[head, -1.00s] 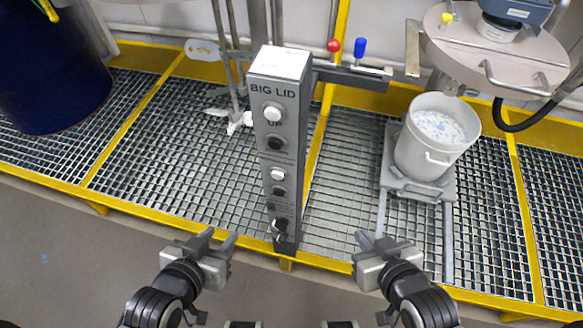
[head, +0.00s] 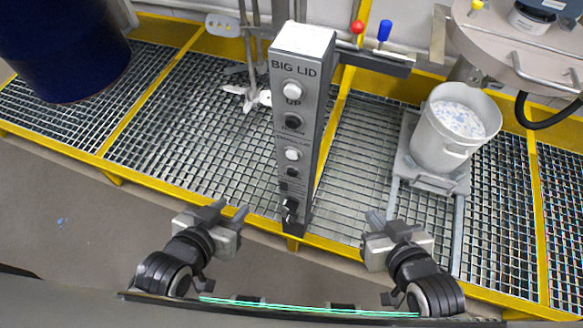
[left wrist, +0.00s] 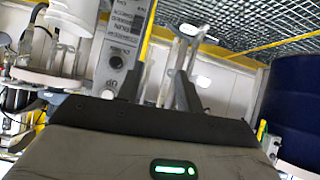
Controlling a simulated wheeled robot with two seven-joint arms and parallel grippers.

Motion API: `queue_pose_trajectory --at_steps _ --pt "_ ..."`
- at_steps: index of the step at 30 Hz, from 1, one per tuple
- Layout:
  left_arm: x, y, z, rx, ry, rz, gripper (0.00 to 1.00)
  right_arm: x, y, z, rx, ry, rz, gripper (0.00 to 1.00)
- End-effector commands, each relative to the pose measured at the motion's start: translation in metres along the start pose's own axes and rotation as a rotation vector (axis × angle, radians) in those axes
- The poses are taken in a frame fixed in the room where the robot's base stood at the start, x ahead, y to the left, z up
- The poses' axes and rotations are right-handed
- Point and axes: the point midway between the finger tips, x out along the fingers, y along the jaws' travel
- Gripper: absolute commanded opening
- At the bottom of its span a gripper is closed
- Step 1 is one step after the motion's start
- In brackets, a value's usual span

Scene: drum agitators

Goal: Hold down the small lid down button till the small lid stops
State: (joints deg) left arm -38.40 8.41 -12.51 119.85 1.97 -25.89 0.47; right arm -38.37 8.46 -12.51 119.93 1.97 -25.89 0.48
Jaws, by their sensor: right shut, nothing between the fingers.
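A grey control column (head: 305,120) marked BIG LID stands upright mid-view in the head view. It carries a white button (head: 293,90) by UP, a black button (head: 292,121) below it, and a lower white button (head: 292,154) above a black button (head: 291,172). The lower labels are too small to read. A round metal lid (head: 515,62) sits raised near a white bucket (head: 440,135) at right. My left gripper (head: 222,210) is open and empty, below and left of the column. My right gripper (head: 380,220) is shut and empty, right of its foot. Neither touches the column.
Yellow-edged grating (head: 200,140) covers the floor around the column. A dark blue drum (head: 65,50) stands at upper left. Red (head: 357,27) and blue (head: 384,31) knobs stick up behind the column. The left wrist view also shows part of a button panel (left wrist: 120,50).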

Motion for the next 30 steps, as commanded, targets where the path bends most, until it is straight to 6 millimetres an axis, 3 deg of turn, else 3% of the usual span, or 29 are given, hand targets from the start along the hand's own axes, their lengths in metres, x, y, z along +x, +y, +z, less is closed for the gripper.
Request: queue_pose_trajectory --at_steps 3,7,8,30 --pt "0.0001 -0.0001 -0.0001 0.000 0.000 0.000 0.36 0.0002 0.0001 0.0005 0.000 -0.001 0.000 0.00" --pt "0.0001 -0.0002 0.0000 0.000 0.000 0.000 0.03 0.0005 0.0002 0.0017 0.000 -0.004 0.000 0.00" --pt "0.0002 -0.0002 0.0000 0.000 0.000 0.000 0.00 0.0006 0.0002 0.0020 0.000 -0.004 0.000 0.00" --pt "0.0008 -0.0005 0.0025 0.001 -0.005 -0.001 0.00 0.0008 0.0003 0.0031 0.000 -0.007 0.001 0.00"
